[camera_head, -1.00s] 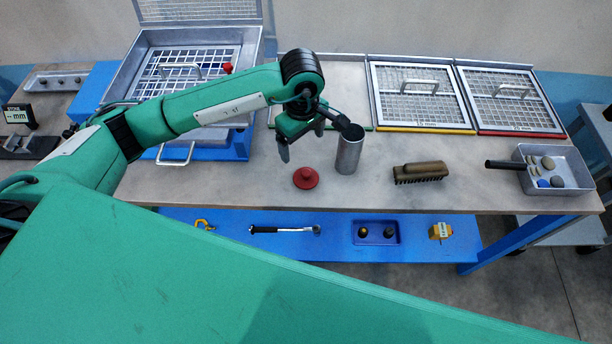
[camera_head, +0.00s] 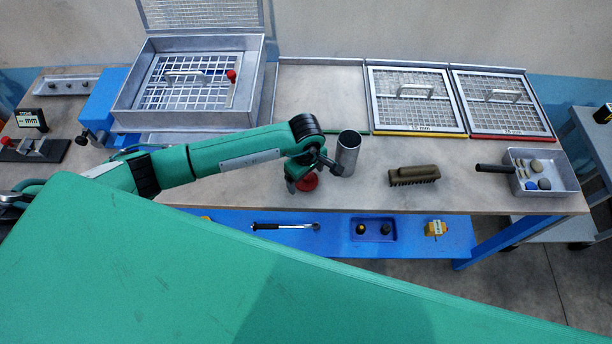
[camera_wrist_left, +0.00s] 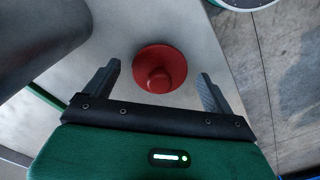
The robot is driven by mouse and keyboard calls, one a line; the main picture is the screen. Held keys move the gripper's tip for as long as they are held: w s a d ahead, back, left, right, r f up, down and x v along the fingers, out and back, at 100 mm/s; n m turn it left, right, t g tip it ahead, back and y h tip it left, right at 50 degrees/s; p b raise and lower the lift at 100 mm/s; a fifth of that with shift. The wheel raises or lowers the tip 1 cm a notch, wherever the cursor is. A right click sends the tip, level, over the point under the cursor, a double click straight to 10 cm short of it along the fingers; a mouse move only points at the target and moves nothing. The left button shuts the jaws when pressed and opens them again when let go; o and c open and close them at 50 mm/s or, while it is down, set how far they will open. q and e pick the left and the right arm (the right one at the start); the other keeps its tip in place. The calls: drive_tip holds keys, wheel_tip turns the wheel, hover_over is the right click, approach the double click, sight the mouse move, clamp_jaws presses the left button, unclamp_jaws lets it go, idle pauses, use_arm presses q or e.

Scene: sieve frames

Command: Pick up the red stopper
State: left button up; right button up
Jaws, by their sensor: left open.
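The red stopper (camera_head: 308,182) rests on the bench top, partly hidden by my left gripper (camera_head: 304,185) in the head view. In the left wrist view the stopper (camera_wrist_left: 160,70) shows whole, a round red disc with a knob. It lies ahead of and between the two spread fingers of my left gripper (camera_wrist_left: 158,88), apart from both. The gripper is open and empty. My right gripper is not in view.
A metal cylinder (camera_head: 346,155) stands upright just right of the stopper. A brush (camera_head: 414,175) and a grey tray (camera_head: 560,187) with stones lie farther right. Sieve frames (camera_head: 412,127) are behind. The bench's front edge is close to the stopper.

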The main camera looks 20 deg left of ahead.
use_arm(q)
drive_tip(key=shift+f, duration=0.2)
drive_tip(key=c, duration=1)
drive_tip(key=shift+w+r, duration=0.1)
drive_tip(key=shift+c, duration=0.2)
